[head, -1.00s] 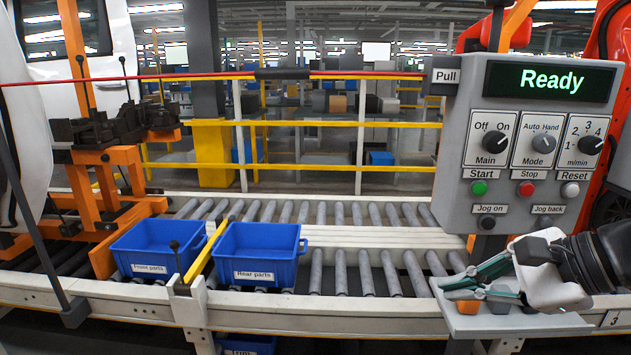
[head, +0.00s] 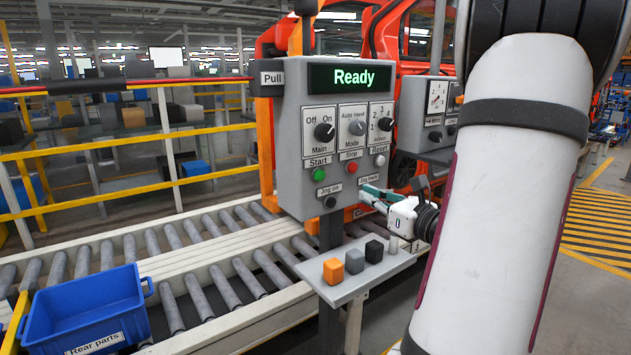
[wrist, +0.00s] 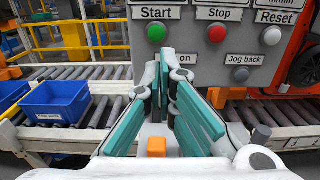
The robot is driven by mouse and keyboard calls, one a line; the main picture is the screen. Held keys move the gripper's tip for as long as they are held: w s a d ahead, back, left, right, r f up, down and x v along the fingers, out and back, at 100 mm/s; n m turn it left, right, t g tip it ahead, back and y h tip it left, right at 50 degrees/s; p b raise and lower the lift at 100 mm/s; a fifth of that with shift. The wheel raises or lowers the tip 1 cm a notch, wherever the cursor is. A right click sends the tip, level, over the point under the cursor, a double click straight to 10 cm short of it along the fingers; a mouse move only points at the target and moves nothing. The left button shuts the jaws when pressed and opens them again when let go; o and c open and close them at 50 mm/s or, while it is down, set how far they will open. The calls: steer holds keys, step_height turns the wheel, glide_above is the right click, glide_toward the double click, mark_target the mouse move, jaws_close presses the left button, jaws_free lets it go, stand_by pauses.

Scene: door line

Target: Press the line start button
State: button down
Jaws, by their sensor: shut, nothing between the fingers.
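The grey control panel (head: 290,120) shows "Ready" on its display. The green Start button (head: 318,174) sits on its left side, under the Main knob; in the wrist view it (wrist: 157,32) is above my fingertips. The red Stop button (head: 351,168) is right of it, then the white Reset button (head: 380,160). My gripper (head: 366,191) is shut and empty, right of and below Start, in front of the Jog back area. In the wrist view the closed fingers (wrist: 166,62) hide the Jog on button. I cannot tell whether they touch the panel.
A small shelf (head: 330,290) below the panel holds orange, grey and black blocks. A roller conveyor (head: 180,240) with a blue Rear parts bin (head: 85,310) runs at left. A second panel (head: 430,100) and an orange vehicle body stand behind, at right.

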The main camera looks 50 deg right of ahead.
mark_target(323, 176)
steer(key=x, duration=1.3)
steer(key=shift+w+p, duration=0.3)
steer(key=shift+w, duration=0.25)
